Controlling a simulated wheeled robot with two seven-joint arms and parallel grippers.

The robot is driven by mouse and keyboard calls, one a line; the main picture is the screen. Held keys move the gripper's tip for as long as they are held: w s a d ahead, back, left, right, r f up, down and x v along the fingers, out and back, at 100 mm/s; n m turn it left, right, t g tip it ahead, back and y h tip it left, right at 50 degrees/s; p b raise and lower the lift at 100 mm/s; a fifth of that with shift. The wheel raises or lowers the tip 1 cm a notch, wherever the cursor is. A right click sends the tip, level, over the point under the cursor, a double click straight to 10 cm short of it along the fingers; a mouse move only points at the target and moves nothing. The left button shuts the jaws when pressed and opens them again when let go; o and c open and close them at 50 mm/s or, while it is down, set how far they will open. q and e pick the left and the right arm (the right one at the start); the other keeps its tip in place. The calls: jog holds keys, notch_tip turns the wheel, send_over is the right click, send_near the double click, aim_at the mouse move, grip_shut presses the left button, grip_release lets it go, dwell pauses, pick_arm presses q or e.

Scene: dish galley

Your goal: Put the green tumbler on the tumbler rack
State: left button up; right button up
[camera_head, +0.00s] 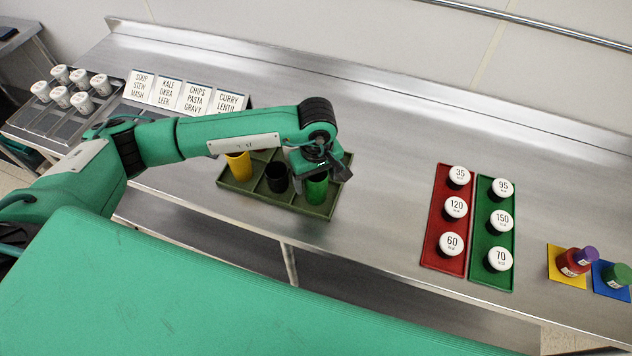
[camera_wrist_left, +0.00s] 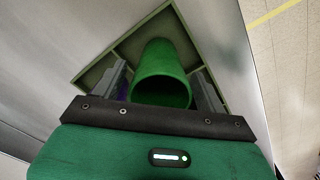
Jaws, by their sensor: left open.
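The green tumbler (camera_head: 317,187) stands in the right compartment of the olive tumbler rack (camera_head: 236,187) in the head view. It also shows in the left wrist view (camera_wrist_left: 161,78), with its open mouth toward the camera. My left gripper (camera_head: 325,178) is right above and around it. In the left wrist view the open fingers (camera_wrist_left: 160,88) lie on either side of the tumbler, and I cannot tell whether they touch it. My right gripper is not in view.
A red tray (camera_head: 437,232) and a green tray (camera_head: 508,281) hold white-topped pieces at the right. Label cards (camera_head: 168,91) stand behind my left arm. A grey tray of white cups (camera_head: 47,115) is at the far left. The counter between rack and red tray is clear.

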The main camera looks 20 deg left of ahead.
pick_arm(q)
notch_tip(320, 180, up, 10)
jog(key=b, duration=0.3)
jog(key=shift+b, duration=0.35)
jog(key=shift+r, duration=0.1)
